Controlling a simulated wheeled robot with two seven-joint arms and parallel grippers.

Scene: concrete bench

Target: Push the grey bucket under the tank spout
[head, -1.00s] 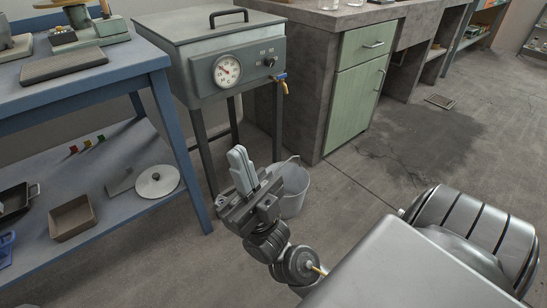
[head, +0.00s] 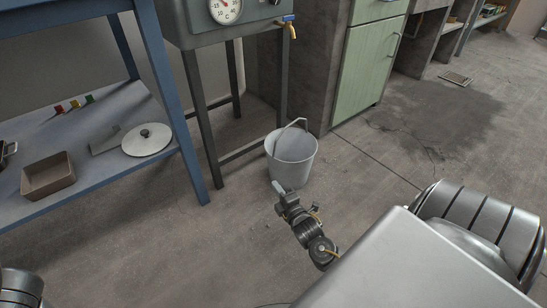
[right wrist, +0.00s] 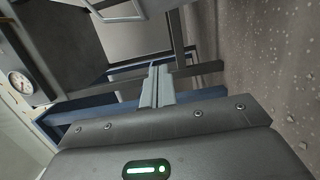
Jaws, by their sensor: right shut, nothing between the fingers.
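The grey bucket (head: 292,165) stands upright on the floor in the head view, its wire handle raised. The tank (head: 190,35) stands on dark legs behind it, partly cut off by the top of the picture. Its brass spout (head: 292,31) with a blue lever shows above the bucket in the picture. My right gripper (head: 279,187) is low, on the near side of the bucket, its fingers together and empty. Contact with the bucket cannot be told. My left gripper is not in view.
A blue shelf unit (head: 169,90) with a pan lid (head: 146,139) and a brown tray (head: 48,180) stands at left. A green cabinet (head: 368,70) is at right behind the bucket. The tank's legs (head: 204,125) are close by. Open floor (head: 150,250) lies in front.

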